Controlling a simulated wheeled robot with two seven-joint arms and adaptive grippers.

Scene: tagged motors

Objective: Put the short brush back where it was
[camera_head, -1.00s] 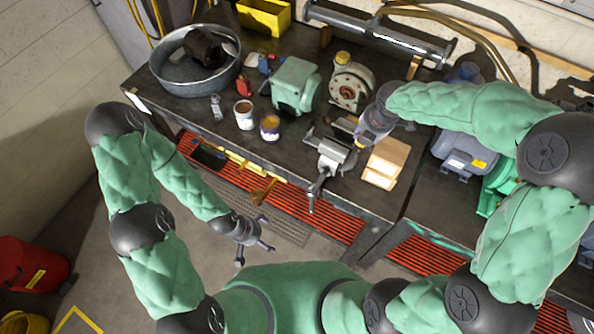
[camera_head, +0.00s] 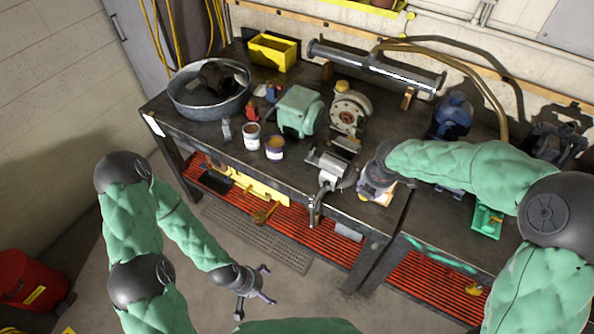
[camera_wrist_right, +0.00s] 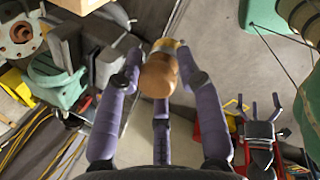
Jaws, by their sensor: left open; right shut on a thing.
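My right gripper (camera_wrist_right: 161,66) is shut on a brown, rounded wooden piece with a yellowish end, which seems to be the short brush (camera_wrist_right: 158,78). The fingers hide part of it, and bristles cannot be made out. My left gripper (camera_head: 256,291) is open and empty in front of the bench, low over the floor.
Two open cans (camera_head: 274,147) stand left of the vise. A green motor (camera_head: 299,112), a round metal tub (camera_head: 208,92) and a yellow bin (camera_head: 273,50) stand farther back. The bench's front left is fairly clear.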

